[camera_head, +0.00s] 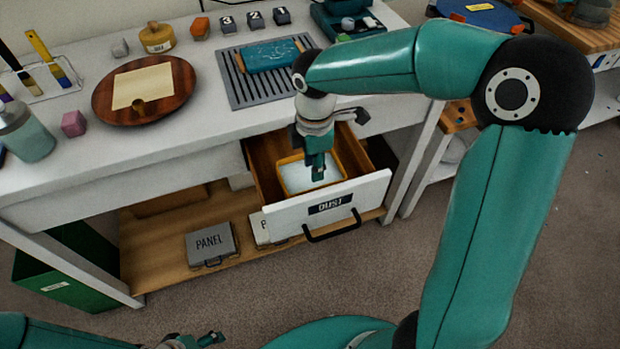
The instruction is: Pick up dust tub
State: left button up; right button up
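The dust tub (284,176) is a yellow-orange rimmed tub with pale white contents. It sits inside the open drawer (285,215), whose white front carries a DUST label. My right gripper (318,173) points down over the tub, and its fingers overlap the tub's inside in the camera_head view. The fingers hide part of the tub, and I cannot tell whether they touch it or how far apart they are. My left gripper (208,340) is low at the bottom edge, away from the drawer, and its opening is unclear.
The white bench above holds a round wooden board (180,112), a grey slatted mat (240,90) with a teal slab (270,55), and a bottle (27,135). A PANEL box (210,243) lies on the lower shelf. A green bin (60,265) stands left.

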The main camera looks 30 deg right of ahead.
notch_tip(320, 180, down, 4)
jog(key=shift+f, duration=0.15)
jog(key=shift+s+d+f+b, duration=0.1)
jog(key=shift+d+f+b, duration=0.05)
jog(key=shift+f, duration=1.15)
jog(key=shift+s+d+f+b, duration=0.1)
jog(key=shift+d+f+b, duration=0.05)
jog(key=shift+f, duration=1.15)
grip_shut()
